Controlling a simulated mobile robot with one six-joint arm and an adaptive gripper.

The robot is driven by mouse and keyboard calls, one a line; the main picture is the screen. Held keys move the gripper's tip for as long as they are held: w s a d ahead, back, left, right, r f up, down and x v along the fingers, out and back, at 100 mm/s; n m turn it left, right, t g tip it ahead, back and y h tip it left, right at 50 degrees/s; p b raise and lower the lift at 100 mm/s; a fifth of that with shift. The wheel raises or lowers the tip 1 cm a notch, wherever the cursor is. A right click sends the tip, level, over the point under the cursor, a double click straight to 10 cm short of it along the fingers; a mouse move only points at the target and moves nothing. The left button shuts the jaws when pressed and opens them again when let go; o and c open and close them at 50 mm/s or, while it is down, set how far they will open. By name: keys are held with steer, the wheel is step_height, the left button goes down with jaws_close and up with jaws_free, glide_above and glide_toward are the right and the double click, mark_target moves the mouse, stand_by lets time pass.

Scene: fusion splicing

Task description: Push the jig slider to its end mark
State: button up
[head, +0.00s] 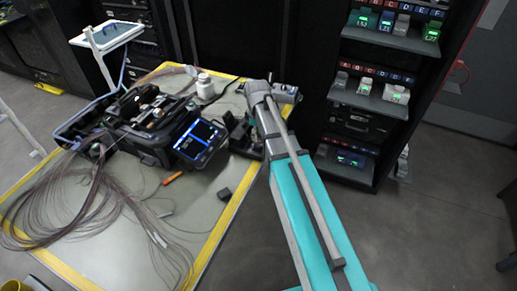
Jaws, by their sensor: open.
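My arm reaches over the right edge of the work table (137,203). My gripper (236,122) seems to be part of the dark shapes beside the arm's far end, low over the table. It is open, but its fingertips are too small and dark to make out. The jig and its slider cannot be told apart from these dark shapes; the arm may hide part of them. I cannot see the end mark or whether the gripper touches the slider.
A splicer (148,125) with a lit screen (200,139) stands left of the gripper. A white bottle (205,88) is behind the screen. Loose fibres (75,215) cover the table's left. An orange pen (172,178) and dark block (224,194) lie in front. Racks (372,97) stand right.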

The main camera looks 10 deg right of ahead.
mark_target(257, 146)
steer(key=shift+f+b, duration=3)
steer(key=shift+f, duration=0.35)
jaws_close()
